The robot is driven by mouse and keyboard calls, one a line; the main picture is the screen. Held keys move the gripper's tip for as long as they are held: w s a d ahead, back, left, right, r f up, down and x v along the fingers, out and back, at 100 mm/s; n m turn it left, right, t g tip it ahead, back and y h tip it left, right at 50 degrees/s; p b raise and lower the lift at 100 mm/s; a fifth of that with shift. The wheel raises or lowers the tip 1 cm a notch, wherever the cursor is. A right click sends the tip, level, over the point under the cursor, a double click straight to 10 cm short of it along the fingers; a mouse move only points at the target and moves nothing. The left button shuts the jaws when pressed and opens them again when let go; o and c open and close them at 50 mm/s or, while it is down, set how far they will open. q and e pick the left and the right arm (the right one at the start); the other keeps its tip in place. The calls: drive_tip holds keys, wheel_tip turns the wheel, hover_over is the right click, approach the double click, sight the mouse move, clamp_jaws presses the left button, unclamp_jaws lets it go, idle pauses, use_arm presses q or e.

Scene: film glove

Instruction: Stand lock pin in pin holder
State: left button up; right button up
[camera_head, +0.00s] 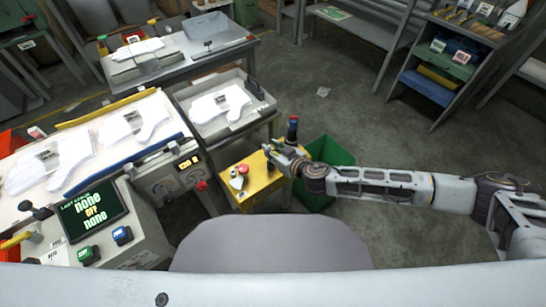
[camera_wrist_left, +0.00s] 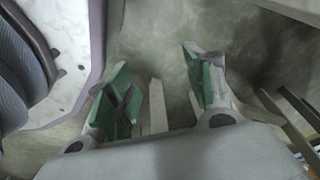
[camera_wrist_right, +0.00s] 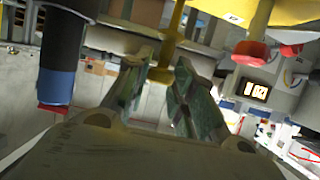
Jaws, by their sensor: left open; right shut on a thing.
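My right gripper (camera_head: 270,151) is over the back right of a yellow box (camera_head: 249,182), which I take to be the pin holder. In the right wrist view, the scene appears upside down. There the right gripper (camera_wrist_right: 158,70) is shut on a yellow T-shaped piece, which looks like the lock pin (camera_wrist_right: 170,42). Its stem runs toward the yellow box (camera_wrist_right: 285,10); whether it is seated there I cannot tell. My left gripper (camera_wrist_left: 160,85) is open and empty over grey floor, and is out of the head view.
A dark upright cylinder with blue and red bands (camera_head: 292,129) stands right beside my right gripper. A green bin (camera_head: 328,153) is to the right. A grey tray (camera_head: 222,108) and a control panel (camera_head: 95,212) lie left.

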drive_tip(key=shift+f, duration=0.75)
drive_tip(key=shift+f+b, duration=0.35)
drive_tip(key=shift+f, duration=0.15)
use_arm(q)
drive_tip(key=shift+w+d+r, duration=0.35)
drive_tip(key=shift+r, duration=0.25)
drive_tip(key=shift+w+d+r, duration=0.3)
drive_tip(key=shift+w+r, duration=0.05)
drive_tip(key=shift+r, duration=0.25)
use_arm(e)
drive_tip(key=shift+f, duration=0.8)
use_arm(q)
drive_tip(key=shift+d+r+b, duration=0.1)
drive_tip(key=shift+b, duration=0.2)
use_arm(e)
drive_tip(key=shift+f, duration=0.1)
drive_tip(key=o, duration=0.8)
use_arm(q)
drive_tip(key=shift+w+r, duration=0.2)
drive_tip(key=shift+w, duration=0.05)
use_arm(e)
drive_tip(key=shift+o, duration=0.2)
use_arm(q)
drive_tip(key=shift+s, duration=0.15)
